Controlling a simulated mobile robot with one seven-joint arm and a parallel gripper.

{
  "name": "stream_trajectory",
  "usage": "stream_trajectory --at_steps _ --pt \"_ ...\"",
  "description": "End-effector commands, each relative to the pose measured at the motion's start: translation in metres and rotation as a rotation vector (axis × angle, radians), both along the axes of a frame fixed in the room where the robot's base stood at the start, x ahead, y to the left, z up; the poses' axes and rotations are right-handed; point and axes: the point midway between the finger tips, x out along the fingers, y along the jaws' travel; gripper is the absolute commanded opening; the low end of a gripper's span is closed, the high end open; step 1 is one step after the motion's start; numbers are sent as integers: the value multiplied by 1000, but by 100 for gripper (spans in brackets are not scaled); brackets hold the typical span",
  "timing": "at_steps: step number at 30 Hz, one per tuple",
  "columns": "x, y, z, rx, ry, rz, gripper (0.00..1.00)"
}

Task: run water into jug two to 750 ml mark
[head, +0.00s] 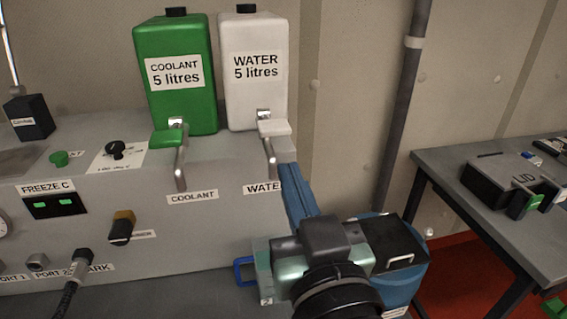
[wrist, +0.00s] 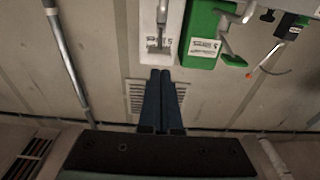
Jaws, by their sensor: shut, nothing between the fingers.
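The white water tank (head: 253,80), labelled WATER 5 litres, stands on the grey bench unit. Its tap has a white lever (head: 275,128) and a metal spout (head: 270,160) pointing down. The tank also shows, turned over, in the wrist view (wrist: 172,22). My gripper (head: 287,170) is shut and empty, its blue fingertips just below and right of the lever; I cannot tell whether they touch it. The fingers also show in the wrist view (wrist: 161,72). A clear jug (head: 263,258) marked 2, with a blue handle, stands below the spout. My arm hides much of it, including its level.
The green coolant tank (head: 177,85) with its own tap stands left of the water tank. A knob (head: 121,226) and a cable plug (head: 82,262) stick out of the unit's front. A side table (head: 455,185) with a black LID box (head: 500,187) is at right.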

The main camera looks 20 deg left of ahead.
Motion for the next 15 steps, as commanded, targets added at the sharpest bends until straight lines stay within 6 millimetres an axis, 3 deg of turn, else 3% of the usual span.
stream_trajectory --at_steps 6,15 --pt "-17 -12 -2 0 1 -1 0" --pt "-21 -15 -3 1 -3 0 0"
